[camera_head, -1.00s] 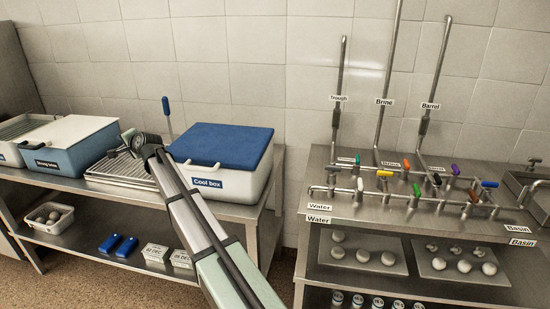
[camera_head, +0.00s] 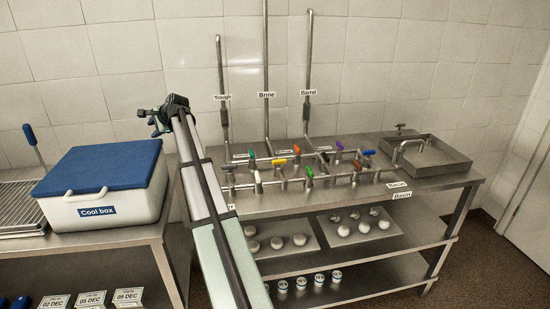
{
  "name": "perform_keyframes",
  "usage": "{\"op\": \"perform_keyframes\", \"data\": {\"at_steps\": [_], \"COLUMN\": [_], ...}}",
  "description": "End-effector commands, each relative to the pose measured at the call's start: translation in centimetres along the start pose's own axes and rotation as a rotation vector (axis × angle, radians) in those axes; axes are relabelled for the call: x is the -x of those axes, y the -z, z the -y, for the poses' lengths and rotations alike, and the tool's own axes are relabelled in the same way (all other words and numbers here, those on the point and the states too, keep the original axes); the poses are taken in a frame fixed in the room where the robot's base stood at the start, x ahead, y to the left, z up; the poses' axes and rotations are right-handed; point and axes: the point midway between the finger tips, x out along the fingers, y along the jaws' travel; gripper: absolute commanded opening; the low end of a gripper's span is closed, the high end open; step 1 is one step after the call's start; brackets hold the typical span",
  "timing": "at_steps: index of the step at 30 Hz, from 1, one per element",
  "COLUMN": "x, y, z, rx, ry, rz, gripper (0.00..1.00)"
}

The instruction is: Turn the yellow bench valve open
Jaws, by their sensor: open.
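The yellow valve handle (camera_head: 279,161) sits on the pipework (camera_head: 290,182) of the steel bench, among several other coloured handles. It is small and its lever looks roughly level. My gripper (camera_head: 150,118) is raised at the upper left, open and well to the left of the yellow handle, in front of the tiled wall. No contact with any valve shows. My arm rises from the bottom, left of the valves, and hides part of the bench's left end.
Near the yellow handle are a teal handle (camera_head: 251,153), an orange handle (camera_head: 296,149), a green handle (camera_head: 309,170) and a white handle (camera_head: 257,177). Tall pipes (camera_head: 266,60) rise behind. A basin (camera_head: 435,160) is at right, a cool box (camera_head: 100,188) at left.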

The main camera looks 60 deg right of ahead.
Motion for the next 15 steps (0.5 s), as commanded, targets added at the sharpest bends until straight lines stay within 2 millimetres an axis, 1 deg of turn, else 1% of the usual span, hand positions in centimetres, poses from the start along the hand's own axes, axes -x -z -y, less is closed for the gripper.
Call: {"op": "perform_keyframes", "data": {"at_steps": [1, 2, 3, 5, 6, 8, 9, 11, 12, 14, 15], "x": [1.4, 2.2, 3.2, 4.9, 6.0, 7.8, 9.1, 11.0, 12.3, 14.4, 15.9], "y": [3.0, 4.4, 6.3, 9.2, 11.1, 13.8, 15.6, 18.2, 19.9, 22.4, 24.0], "z": [-0.1, -0.3, -0.5, -1.1, -1.5, -2.2, -2.8, -3.8, -4.5, -5.7, -6.5], "rx": [-0.034, -0.053, -0.077, -0.115, -0.139, -0.177, -0.202, -0.239, -0.265, -0.303, -0.329], "ry": [-0.016, -0.027, -0.044, -0.070, -0.090, -0.122, -0.146, -0.184, -0.212, -0.257, -0.289], "rz": [-0.017, -0.024, -0.034, -0.048, -0.057, -0.069, -0.077, -0.089, -0.096, -0.106, -0.112], "gripper": [0.44, 0.44, 0.44, 0.44, 0.44, 0.44, 0.44, 0.44, 0.44, 0.44, 0.44]}}
